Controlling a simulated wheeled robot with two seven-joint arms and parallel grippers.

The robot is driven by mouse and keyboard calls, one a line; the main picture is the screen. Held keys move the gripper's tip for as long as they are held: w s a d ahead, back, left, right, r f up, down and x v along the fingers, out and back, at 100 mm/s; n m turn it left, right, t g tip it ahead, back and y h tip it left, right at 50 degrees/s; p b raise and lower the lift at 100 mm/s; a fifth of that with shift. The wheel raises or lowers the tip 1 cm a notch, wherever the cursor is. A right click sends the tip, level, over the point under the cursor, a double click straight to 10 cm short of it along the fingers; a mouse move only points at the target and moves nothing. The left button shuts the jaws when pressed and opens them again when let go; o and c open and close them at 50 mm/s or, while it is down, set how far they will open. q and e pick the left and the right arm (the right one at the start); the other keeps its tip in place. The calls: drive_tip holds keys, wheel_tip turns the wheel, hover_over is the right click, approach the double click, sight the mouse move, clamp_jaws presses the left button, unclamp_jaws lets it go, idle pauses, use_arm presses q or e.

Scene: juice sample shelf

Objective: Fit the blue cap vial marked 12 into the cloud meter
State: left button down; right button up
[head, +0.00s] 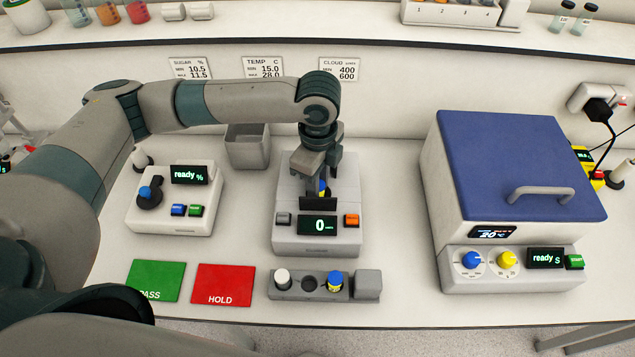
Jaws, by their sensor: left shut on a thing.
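The cloud meter (287,240) is a grey box at the middle of the bench, its display reading 0. My left gripper (322,180) points down over the top of the meter and is shut on a blue cap vial (322,188). Only a little blue and yellow of this vial shows between the fingers and a dark upright plate on the meter. Its number is hidden, and I cannot tell how deep it sits in the meter. My right gripper is not in view.
A grey rack (310,294) in front holds a white cap vial (282,277) and another blue cap vial (335,279), with an empty hole between. The sugar meter (165,222) stands left, the blue-lidded machine (513,160) right. Green (155,281) and red (224,284) mats lie front left.

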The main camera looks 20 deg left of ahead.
use_arm(q)
drive_tip(key=shift+s+f, duration=0.3)
drive_tip(key=shift+f, duration=0.1)
drive_tip(key=c, duration=1.6)
unclamp_jaws()
drive_tip(key=shift+o, duration=0.8)
drive_tip(key=shift+w, duration=0.15)
drive_tip(key=shift+r, duration=0.1)
drive_tip(key=shift+r, duration=0.2)
drive_tip(key=shift+w+r, duration=0.1)
drive_tip(key=shift+r, duration=0.2)
wheel_tip(320, 180, up, 17)
drive_tip(key=b, duration=0.4)
drive_tip(key=shift+w, duration=0.3)
